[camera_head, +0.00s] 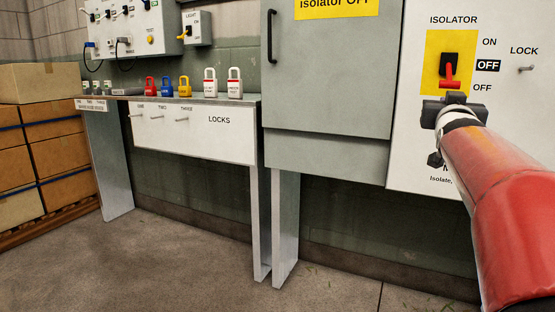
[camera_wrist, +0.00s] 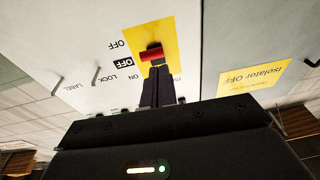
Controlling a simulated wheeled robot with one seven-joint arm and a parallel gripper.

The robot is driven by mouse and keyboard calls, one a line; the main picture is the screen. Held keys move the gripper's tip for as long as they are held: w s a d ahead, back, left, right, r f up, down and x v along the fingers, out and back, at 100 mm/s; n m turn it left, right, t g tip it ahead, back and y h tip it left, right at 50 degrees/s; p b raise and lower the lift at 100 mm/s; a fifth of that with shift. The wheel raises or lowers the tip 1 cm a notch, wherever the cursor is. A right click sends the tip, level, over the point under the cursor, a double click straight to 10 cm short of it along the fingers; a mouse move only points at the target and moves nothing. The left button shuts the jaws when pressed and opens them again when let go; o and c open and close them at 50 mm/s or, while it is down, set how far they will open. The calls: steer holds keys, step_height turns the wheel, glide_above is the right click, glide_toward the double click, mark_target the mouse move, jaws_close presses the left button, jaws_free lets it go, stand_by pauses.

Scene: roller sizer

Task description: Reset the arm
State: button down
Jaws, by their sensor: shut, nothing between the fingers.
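The isolator switch (camera_head: 449,70) is a black knob with a red handle on a yellow plate on the white panel at right. Its handle points down, towards the lower OFF lettering. My gripper (camera_head: 453,97) is just below the handle in the head view, on the end of my red arm. In the wrist view, which is turned over, the closed dark fingertips (camera_wrist: 155,68) lie right by the red handle (camera_wrist: 151,54). They hold nothing. I cannot tell whether they touch the handle.
A grey cabinet (camera_head: 330,80) stands left of the panel. A lock shelf (camera_head: 190,133) holds several padlocks, with pegs on its front. A lock peg (camera_head: 526,68) sticks out right of the switch. Cardboard boxes (camera_head: 45,122) stand at far left. The floor (camera_head: 170,265) in front is clear.

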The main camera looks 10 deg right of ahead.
steer(key=s+a+f+n+g+y+p, duration=0.1)
steer(key=s+a+f+g+y+p, duration=0.1)
steer(key=s+a+f, duration=0.3)
steer(key=s+a+f+n+g+y+p, duration=0.1)
steer(key=a+f+y+p, duration=0.15)
steer(key=a, duration=0.45)
steer(key=s+a+f+n+g+y+p, duration=0.1)
steer(key=s+a+f+g+y, duration=0.1)
steer(key=s+a+f+y, duration=0.3)
steer(key=s+a+f+n+g+p, duration=0.1)
steer(key=s+a+f+g+p, duration=0.1)
steer(key=s+a+f, duration=0.3)
steer(key=s+a+f+n+g+p, duration=0.2)
steer(key=s+a+f+g, duration=0.2)
steer(key=s, duration=0.8)
step_height(320, 180, down, 4)
steer(key=shift+s+a+r+g, duration=0.15)
steer(key=shift+a+g, duration=0.25)
steer(key=shift+a, duration=0.55)
steer(key=shift+d, duration=0.1)
